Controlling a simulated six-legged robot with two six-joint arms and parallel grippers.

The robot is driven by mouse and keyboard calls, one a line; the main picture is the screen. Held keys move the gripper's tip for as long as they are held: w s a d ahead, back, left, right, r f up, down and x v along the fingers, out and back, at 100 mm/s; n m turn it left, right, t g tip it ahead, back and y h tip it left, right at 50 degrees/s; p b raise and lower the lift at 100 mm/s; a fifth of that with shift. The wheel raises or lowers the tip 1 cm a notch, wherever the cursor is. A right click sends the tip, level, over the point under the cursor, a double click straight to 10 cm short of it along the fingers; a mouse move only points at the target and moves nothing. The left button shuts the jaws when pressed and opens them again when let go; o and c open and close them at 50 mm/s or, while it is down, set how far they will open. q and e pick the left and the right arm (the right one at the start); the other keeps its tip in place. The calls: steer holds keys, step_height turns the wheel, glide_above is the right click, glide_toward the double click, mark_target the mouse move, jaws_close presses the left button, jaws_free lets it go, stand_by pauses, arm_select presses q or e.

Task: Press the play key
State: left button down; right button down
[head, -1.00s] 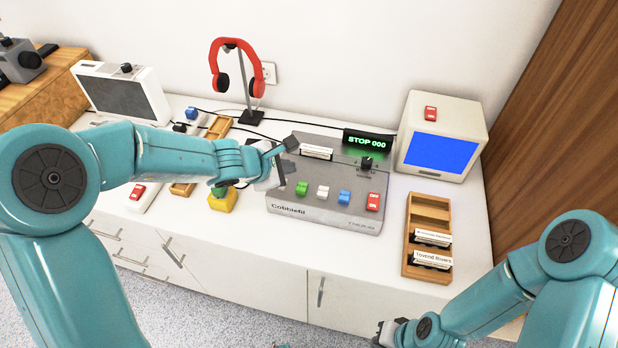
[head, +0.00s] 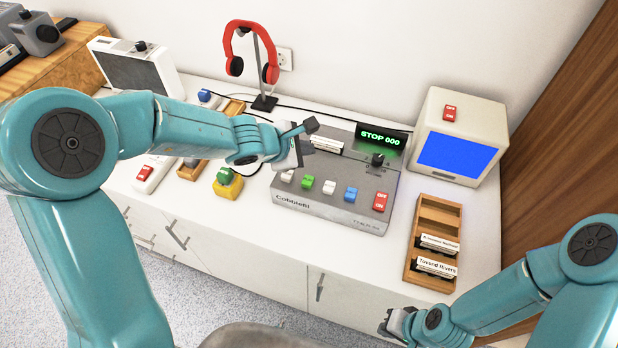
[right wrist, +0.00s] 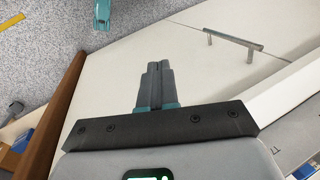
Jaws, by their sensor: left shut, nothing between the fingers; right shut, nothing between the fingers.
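The grey tape deck (head: 330,207) stands on the white cabinet with a row of keys along its front: white (head: 287,176), green (head: 307,182), white (head: 329,187) and blue (head: 350,194). No key label is legible, so I cannot tell which is play. A red OFF/ON rocker (head: 380,202) is at the row's right end. The deck's display (head: 382,139) reads STOP 000. My left gripper (head: 310,126) is shut and empty over the deck's back left part, behind the keys. My right gripper (head: 386,326) is shut and empty, low before the cabinet; its closed fingers show in the right wrist view (right wrist: 158,70).
A wooden rack (head: 412,268) with labelled cassettes stands right of the deck, and a cream monitor (head: 458,137) behind it. A yellow box with a green button (head: 226,185) stands left of the deck. Red headphones (head: 250,52) hang on a stand behind.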

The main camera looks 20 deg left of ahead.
mark_target(311, 178)
arm_select(q)
step_height(311, 178, down, 9)
steer(key=b, duration=0.8)
steer(key=shift+r, duration=0.1)
steer(key=shift+d+r, duration=0.1)
steer(key=shift+r, duration=0.05)
steer(key=shift+f, duration=0.2)
stand_by(1.2)
steer(key=shift+f+b, duration=0.3)
steer(key=shift+b, duration=0.25)
steer(key=shift+f+b, duration=0.85)
steer(key=shift+b, duration=0.05)
stand_by(0.6)
steer(key=shift+r, duration=0.1)
steer(key=shift+r+p, duration=1.2)
